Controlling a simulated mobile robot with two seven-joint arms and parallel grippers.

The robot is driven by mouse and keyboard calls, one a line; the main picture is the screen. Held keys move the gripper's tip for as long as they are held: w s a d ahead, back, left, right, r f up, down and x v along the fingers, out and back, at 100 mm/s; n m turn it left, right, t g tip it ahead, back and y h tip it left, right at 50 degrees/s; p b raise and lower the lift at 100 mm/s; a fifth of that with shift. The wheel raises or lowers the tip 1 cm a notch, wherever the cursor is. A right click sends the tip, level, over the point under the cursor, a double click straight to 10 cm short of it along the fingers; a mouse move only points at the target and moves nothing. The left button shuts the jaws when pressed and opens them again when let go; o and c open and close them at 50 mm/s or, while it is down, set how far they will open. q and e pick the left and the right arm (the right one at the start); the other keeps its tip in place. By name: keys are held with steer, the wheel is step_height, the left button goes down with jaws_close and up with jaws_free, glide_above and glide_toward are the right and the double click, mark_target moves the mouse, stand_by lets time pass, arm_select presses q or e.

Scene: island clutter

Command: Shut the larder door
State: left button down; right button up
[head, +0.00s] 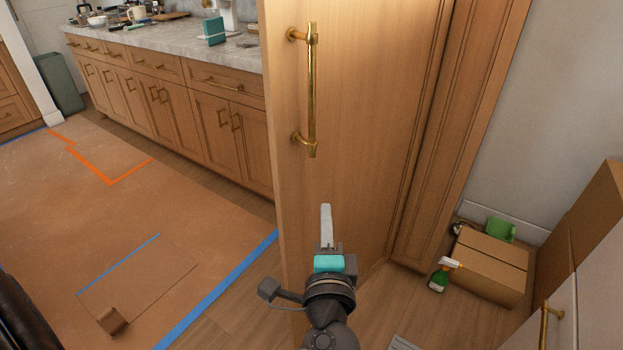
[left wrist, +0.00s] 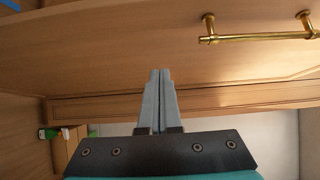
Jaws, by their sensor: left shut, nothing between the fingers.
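The larder door (head: 362,150) is a tall wooden panel in the middle of the head view, with a vertical brass handle (head: 311,90) near its left edge. It seems to meet the wooden cabinet frame at the right; I cannot tell how far open it stands. My left gripper (head: 326,212) is shut and empty, below the handle and in front of the door's lower part. In the left wrist view the shut fingers (left wrist: 158,80) point at the door (left wrist: 100,65), with the handle (left wrist: 258,38) at upper right. Contact with the door cannot be told. My right gripper is not in view.
Cardboard boxes (head: 490,268), a green spray bottle (head: 439,279) and a green item (head: 500,230) are on the floor at right. A long counter (head: 160,42) with clutter runs along the back left. Taped floor covering (head: 130,215) lies open at left.

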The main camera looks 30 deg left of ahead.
arm_select(q)
glide_toward(310, 168)
steer(key=w+d, duration=0.1)
steer(key=w, duration=0.2)
steer(key=w+a, duration=0.1)
steer(key=a+b, duration=0.1)
steer(key=shift+w+a, duration=0.6)
steer(key=shift+a, duration=0.3)
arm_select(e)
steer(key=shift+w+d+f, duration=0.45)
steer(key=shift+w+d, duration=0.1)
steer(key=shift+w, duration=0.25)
